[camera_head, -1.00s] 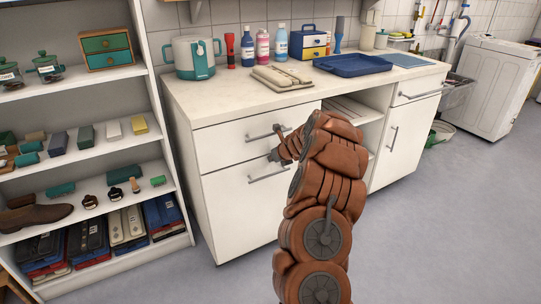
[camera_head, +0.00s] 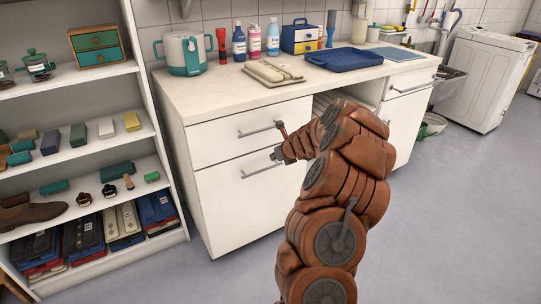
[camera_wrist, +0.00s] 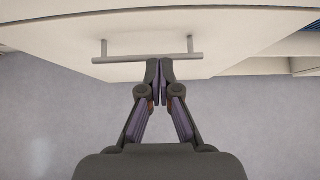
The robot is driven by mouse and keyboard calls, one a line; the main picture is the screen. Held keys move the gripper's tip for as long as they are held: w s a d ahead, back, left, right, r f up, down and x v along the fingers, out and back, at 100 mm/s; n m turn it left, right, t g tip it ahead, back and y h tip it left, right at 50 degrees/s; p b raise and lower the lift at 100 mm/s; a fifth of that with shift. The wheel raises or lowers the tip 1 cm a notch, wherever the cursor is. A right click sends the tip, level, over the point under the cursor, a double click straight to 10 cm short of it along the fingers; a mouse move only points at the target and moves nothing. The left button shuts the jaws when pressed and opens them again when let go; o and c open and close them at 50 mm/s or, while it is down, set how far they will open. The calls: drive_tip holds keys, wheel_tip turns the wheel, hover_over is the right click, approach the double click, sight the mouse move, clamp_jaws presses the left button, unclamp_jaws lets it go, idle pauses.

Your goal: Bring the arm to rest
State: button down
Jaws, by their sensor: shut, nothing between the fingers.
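My arm, orange-brown, rises from the bottom of the head view and bends left toward the white cabinet (camera_head: 240,210). My gripper (camera_head: 276,155) shows small at its end, in front of the drawer fronts between the upper handle (camera_head: 262,129) and the lower handle (camera_head: 258,168). In the wrist view my gripper (camera_wrist: 160,66) has its fingers together with nothing between them. Its tips overlap a bar handle (camera_wrist: 120,58) in that picture; I cannot tell whether they touch it.
A filled shelf (camera_head: 105,148) stands left. A washing machine (camera_head: 487,80) stands far right. Grey floor (camera_head: 450,220) is clear at right.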

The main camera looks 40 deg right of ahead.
drive_tip(key=p+v, duration=0.1)
drive_tip(key=v, duration=0.5)
drive_tip(key=shift+a, duration=0.2)
drive_tip(key=shift+a+r, duration=0.1)
drive_tip(key=shift+r, duration=0.05)
drive_tip(key=a+r+n+g+y, duration=0.1)
drive_tip(key=a+r+n+y, duration=0.15)
drive_tip(key=a+n, duration=0.65)
drive_tip(key=a+r+n+y, duration=0.2)
drive_tip(key=a+r+n, duration=0.1)
drive_tip(key=a, duration=1.1)
drive_tip(key=s+a+n+g+y, duration=0.2)
drive_tip(key=s+a+n+g, duration=0.4)
drive_tip(key=s+a+n, duration=1)
drive_tip(key=s+a+n+g+h, duration=0.1)
drive_tip(key=s+n+g+h, duration=0.6)
drive_tip(key=s, duration=1.5)
wheel_tip(320, 180, up, 22)
drive_tip(key=n+t+y+p, duration=0.2)
drive_tip(key=p, duration=1.8)
drive_tip(key=shift+s+f+n+t, duration=0.2)
drive_tip(key=shift+s+n+t, duration=0.15)
drive_tip(key=shift+n+t, duration=0.05)
